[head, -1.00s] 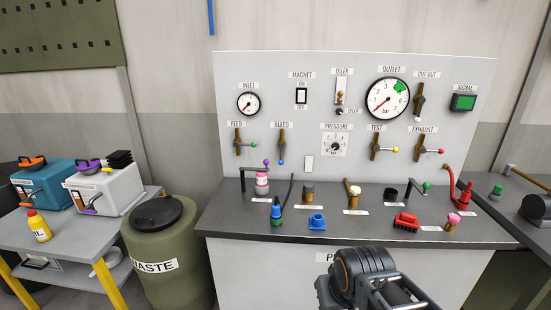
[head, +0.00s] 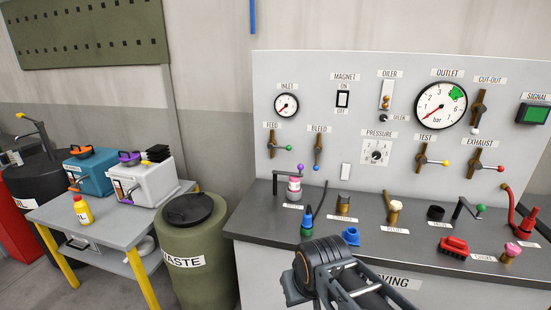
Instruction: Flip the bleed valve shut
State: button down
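The bleed valve (head: 318,150) is on the upright grey panel, under a label that reads BLEED, between the feed valve and the pressure dial. Its lever hangs straight down along the brown pipe, with a blue knob (head: 316,168) at the lower end. My gripper (head: 345,285) is low in the middle of the head view, in front of the bench and well short of the panel. Only dark, ringed housing and grey bars show clearly. I cannot make out its fingertips or whether it is open. Nothing touches the bleed valve.
A waste bin (head: 196,250) and side table (head: 110,237) are left of the bench.

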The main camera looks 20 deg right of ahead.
aim_at(318, 150)
jog(key=u, duration=0.35)
jog(key=i, duration=0.75)
jog(key=z, duration=0.7)
jog(key=i, duration=0.65)
jog(key=z, duration=0.7)
